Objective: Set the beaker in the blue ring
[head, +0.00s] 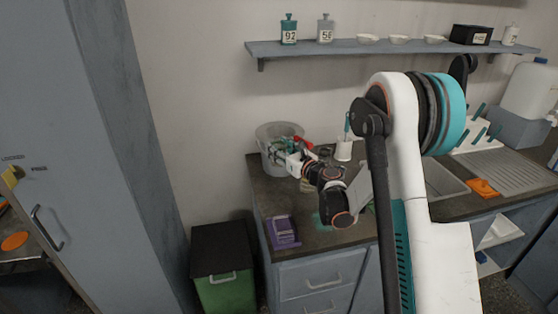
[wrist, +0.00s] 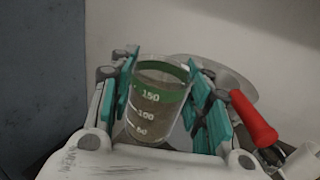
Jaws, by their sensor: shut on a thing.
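The beaker (wrist: 155,103) is a clear cup with a green band and white marks 150, 100 and 50. Something brownish shows in or through it. My gripper (wrist: 164,80) is shut on the beaker, with a teal finger on each side of it. In the head view my gripper (head: 291,153) is at the back left of the counter, in front of the grey bucket, and the beaker cannot be made out there. I cannot make out a blue ring; a teal patch (head: 321,220) on the counter is partly hidden by my arm.
The grey bucket (head: 268,138) stands close behind my gripper. A red-handled tool (wrist: 253,118) is at the right in the wrist view. A white cup (head: 344,150) and a purple rack (head: 283,232) are on the counter (head: 262,192). A sink (head: 443,180) lies right.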

